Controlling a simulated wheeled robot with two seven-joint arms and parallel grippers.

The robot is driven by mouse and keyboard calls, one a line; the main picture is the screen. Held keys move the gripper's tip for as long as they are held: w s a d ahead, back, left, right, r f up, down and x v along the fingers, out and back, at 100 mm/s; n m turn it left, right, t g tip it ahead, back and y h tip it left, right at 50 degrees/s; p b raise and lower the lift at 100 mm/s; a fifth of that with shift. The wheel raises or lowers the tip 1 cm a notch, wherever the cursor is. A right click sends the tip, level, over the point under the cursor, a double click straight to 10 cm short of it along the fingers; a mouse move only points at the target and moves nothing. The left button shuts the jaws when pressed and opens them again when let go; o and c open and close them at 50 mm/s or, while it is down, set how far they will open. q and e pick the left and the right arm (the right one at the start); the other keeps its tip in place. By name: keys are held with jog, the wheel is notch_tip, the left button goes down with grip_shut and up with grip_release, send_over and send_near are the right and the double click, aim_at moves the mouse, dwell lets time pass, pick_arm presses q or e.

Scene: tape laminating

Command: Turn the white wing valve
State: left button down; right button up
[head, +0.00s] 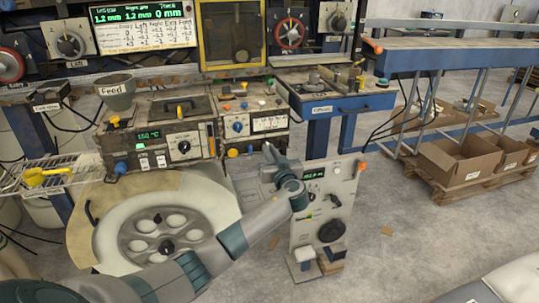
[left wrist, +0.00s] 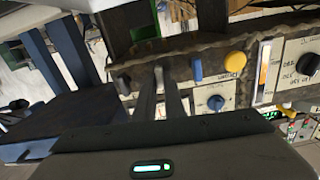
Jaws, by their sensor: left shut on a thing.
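My left arm reaches across the head view to the front of the middle machine. My left gripper (head: 267,151) is at the row of valves along its lower front edge. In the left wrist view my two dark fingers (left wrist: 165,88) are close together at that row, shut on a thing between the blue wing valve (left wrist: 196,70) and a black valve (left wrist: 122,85). By its place in the row I take this to be the white wing valve; the fingers hide nearly all of it. A yellow valve (left wrist: 235,62) stands beyond the blue one. My right gripper is not in view.
A grey control box (head: 328,195) with a black dial stands just right of my left gripper. A blue bench (head: 340,103) stands behind to the right.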

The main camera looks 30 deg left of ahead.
pick_arm(q)
jog(key=shift+w+d+f+m+p, duration=0.1)
jog(key=shift+m+p, duration=0.75)
jog(key=shift+m, duration=3.5)
jog(key=shift+w+d+f+m+p, duration=0.1)
jog(key=shift+m+p, duration=0.7)
jog(key=shift+m, duration=3.55)
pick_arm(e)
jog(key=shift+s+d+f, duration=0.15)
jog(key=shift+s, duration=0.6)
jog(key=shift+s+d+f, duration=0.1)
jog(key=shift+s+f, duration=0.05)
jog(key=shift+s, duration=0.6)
